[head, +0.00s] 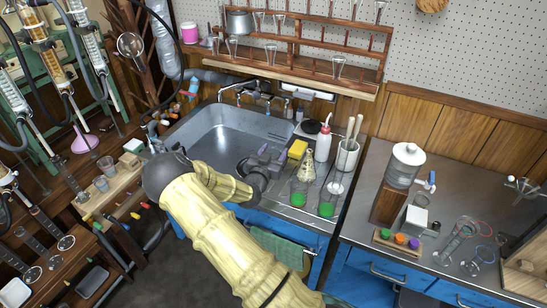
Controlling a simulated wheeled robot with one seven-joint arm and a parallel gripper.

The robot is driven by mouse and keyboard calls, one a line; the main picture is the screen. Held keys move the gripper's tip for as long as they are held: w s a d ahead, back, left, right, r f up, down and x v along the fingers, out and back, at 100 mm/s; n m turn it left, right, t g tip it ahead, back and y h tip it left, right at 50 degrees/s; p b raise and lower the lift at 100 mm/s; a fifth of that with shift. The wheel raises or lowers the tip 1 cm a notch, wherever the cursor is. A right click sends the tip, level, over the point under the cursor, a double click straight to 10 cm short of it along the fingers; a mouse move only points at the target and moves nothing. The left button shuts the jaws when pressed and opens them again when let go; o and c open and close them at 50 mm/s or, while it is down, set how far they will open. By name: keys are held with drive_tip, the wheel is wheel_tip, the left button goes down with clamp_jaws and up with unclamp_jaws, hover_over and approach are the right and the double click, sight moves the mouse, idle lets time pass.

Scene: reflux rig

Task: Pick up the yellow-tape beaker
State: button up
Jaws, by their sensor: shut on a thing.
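My gripper (268,160) is dark and reaches over the right end of the sink, beside the drainboard. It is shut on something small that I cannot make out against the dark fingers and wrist. Several small clear beakers (101,183) stand on the wooden shelf at the left. I cannot make out yellow tape on any beaker at this size.
The steel sink (215,130) looks empty. A yellow sponge (298,149), a white wash bottle (323,143) and a brush-filled jar (347,155) crowd the drainboard's back.

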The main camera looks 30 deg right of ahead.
drive_tip(key=shift+r, duration=0.35)
drive_tip(key=shift+r, duration=0.1)
idle(0.5)
